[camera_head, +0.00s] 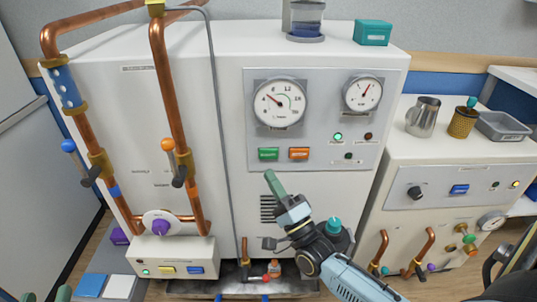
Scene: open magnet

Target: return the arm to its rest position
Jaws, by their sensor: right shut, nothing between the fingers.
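My right arm reaches up from the bottom right. Its gripper (272,180) is shut and empty, with the green fingers together, in front of the lower part of the white cabinet (228,110). It is below the green and orange buttons and near the dark vent slots (267,208). I cannot tell whether it touches the panel. The two green fingertips of my left gripper (46,295) show apart at the bottom left edge. The rest of that gripper is out of view.
Copper pipes (165,85) with an orange-knobbed lever (168,145) and a blue-knobbed lever (69,146) stand at left. Two dials (280,103) sit on the panel. A lower cabinet (440,160) at right carries a metal jug (423,117).

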